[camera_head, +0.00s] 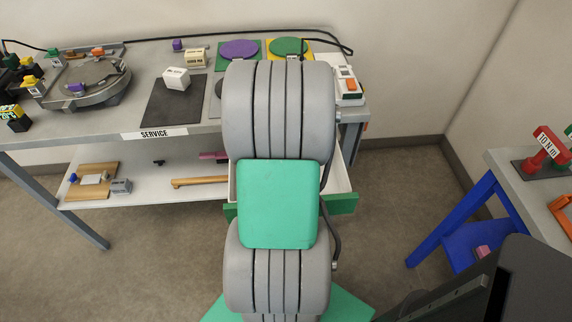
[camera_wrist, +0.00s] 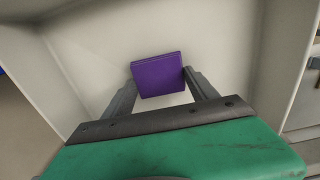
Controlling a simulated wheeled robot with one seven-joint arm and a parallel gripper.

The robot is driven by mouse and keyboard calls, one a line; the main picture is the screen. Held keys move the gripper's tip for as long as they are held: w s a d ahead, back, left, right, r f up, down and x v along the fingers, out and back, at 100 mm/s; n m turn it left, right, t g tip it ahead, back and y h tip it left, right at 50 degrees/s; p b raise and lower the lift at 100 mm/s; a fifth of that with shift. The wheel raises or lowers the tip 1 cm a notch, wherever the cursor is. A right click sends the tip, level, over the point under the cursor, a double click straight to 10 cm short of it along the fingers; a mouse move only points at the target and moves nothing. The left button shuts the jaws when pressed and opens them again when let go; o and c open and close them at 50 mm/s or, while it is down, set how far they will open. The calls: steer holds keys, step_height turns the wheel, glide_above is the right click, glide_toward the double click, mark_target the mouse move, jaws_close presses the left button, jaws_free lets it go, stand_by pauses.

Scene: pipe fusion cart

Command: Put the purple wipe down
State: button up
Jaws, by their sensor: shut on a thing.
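The purple wipe (camera_wrist: 156,72) is a flat square pad in the wrist view, held between the two grey fingers of my gripper (camera_wrist: 161,79). The fingers close on its left and right sides. Behind it is a pale surface with raised walls, which looks like the inside of the open drawer; I cannot tell whether the wipe touches it. In the head view the white drawer with a green front (camera_head: 345,203) stands open under the service cart top, and my arm covers most of it. My gripper and the wipe are hidden there.
The service cart (camera_head: 210,138) carries a round grey fixture (camera_head: 88,84), a dark mat (camera_head: 172,104) with a white block (camera_head: 176,79), purple (camera_head: 240,50) and green (camera_head: 288,46) discs, and a white-orange device (camera_head: 349,86). A blue-legged table (camera_head: 510,180) stands right.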

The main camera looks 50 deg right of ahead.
steer(key=shift+f, duration=0.15)
steer(key=shift+f, duration=0.2)
steer(key=o, duration=1.5)
steer(key=shift+c, duration=0.2)
steer(key=shift+r, duration=0.1)
step_height(320, 180, up, 12)
steer(key=w+a+r+n+t, duration=0.1)
steer(key=w+a+n, duration=0.45)
steer(key=a, duration=0.85)
steer(key=a+n+t, duration=0.1)
steer(key=a+n, duration=0.3)
steer(key=a, duration=1.4)
steer(key=shift+w+f+t, duration=0.35)
steer(key=shift+f+t, duration=0.05)
steer(key=shift+f, duration=0.05)
